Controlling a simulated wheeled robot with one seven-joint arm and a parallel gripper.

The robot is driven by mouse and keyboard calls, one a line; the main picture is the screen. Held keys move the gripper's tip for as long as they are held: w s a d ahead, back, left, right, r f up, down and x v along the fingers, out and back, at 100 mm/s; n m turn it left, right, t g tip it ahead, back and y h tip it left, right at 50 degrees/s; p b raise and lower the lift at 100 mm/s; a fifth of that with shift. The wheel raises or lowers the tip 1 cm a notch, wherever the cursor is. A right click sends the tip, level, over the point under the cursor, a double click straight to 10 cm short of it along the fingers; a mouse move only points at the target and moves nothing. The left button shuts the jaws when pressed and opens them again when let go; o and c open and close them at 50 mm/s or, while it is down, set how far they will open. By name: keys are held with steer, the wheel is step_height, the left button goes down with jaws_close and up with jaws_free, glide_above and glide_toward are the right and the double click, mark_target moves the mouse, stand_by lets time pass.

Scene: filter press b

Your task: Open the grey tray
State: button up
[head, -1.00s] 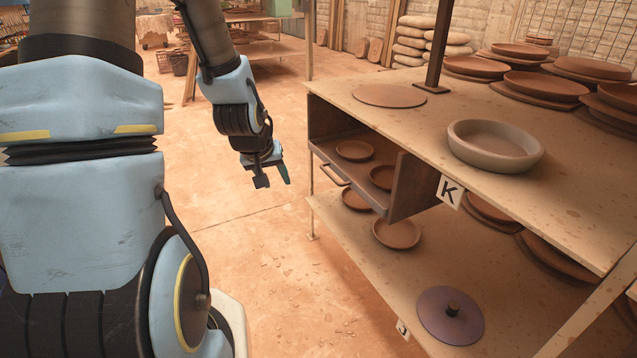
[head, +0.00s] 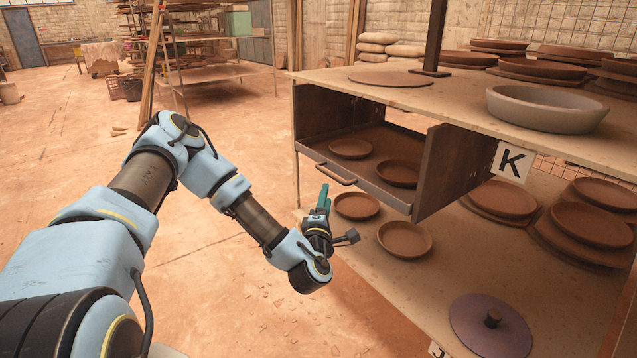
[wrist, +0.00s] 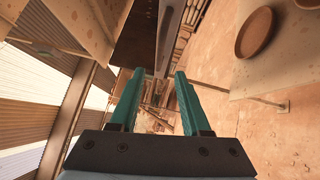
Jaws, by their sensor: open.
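The grey tray (head: 375,182) sits in a dark, open-fronted housing under the tabletop in the head view. Its bar handle (head: 337,174) is on the front edge, facing left. Two brown dishes (head: 397,172) lie in the tray. My gripper (head: 338,212) is open and empty, just below and in front of the handle, apart from it. In the wrist view my teal fingers (wrist: 158,76) are spread with nothing between them. The grey strip beyond them (wrist: 171,35) looks like the tray's front; I cannot make out the handle there.
The housing's dark side panel (head: 450,170) stands right of the tray, beside a sign marked K (head: 512,162). The lower shelf holds brown dishes (head: 404,239) and a purple lid with a knob (head: 491,325). A pale bowl (head: 547,108) stands on top.

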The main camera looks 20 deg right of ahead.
mark_target(330, 175)
steer(key=x, duration=1)
steer(key=shift+w+d, duration=0.1)
steer(key=shift+w, duration=0.3)
steer(key=shift+c, duration=0.4)
jaws_close()
stand_by(0.5)
